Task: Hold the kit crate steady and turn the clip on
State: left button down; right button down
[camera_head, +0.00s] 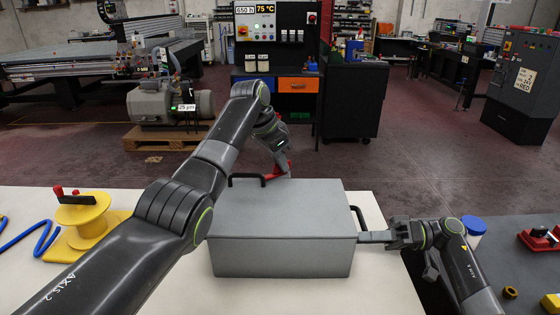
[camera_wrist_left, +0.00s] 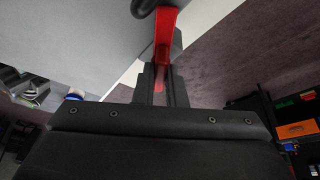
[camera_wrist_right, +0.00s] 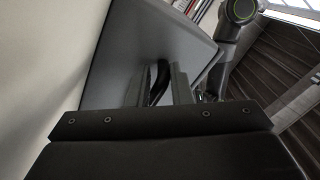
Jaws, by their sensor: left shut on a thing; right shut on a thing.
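The kit crate (camera_head: 285,210) is a closed grey box on the pale table top. A black handle (camera_head: 357,216) stands out from its right side, and another black handle shows at its far edge. My right gripper (camera_head: 372,237) is shut on the right-side handle, which also shows between the fingers in the right wrist view (camera_wrist_right: 158,82). The red clip (camera_head: 279,169) is at the crate's far side. My left gripper (camera_wrist_left: 163,80) is shut on the clip, seen between its fingers in the left wrist view (camera_wrist_left: 165,32). The clip's far end is partly hidden.
A yellow spool (camera_head: 82,213) on a yellow base and a blue hose (camera_head: 32,238) lie left of the crate, beyond my left arm. A blue-lidded container (camera_head: 473,228) and a brass nut (camera_head: 510,292) are on the dark surface at right.

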pick_arm(q)
jog(key=n+y, duration=0.1)
jog(key=n, duration=0.2)
jog(key=n+t, duration=0.1)
jog(key=n, duration=0.2)
jog(key=shift+s+d+t+y, duration=0.2)
jog(key=shift+t+y, duration=0.1)
jog(key=shift+y, duration=0.1)
jog(key=n+y, duration=0.1)
jog(key=n, duration=0.1)
jog(key=n+y, duration=0.1)
jog(key=n, duration=0.2)
jog(key=shift+d, duration=0.15)
jog(key=shift+n, duration=0.3)
jog(key=c, duration=1.5)
grip_release()
jog(key=v, duration=1.2)
jog(key=shift+s, duration=0.1)
jog(key=shift+f, duration=0.1)
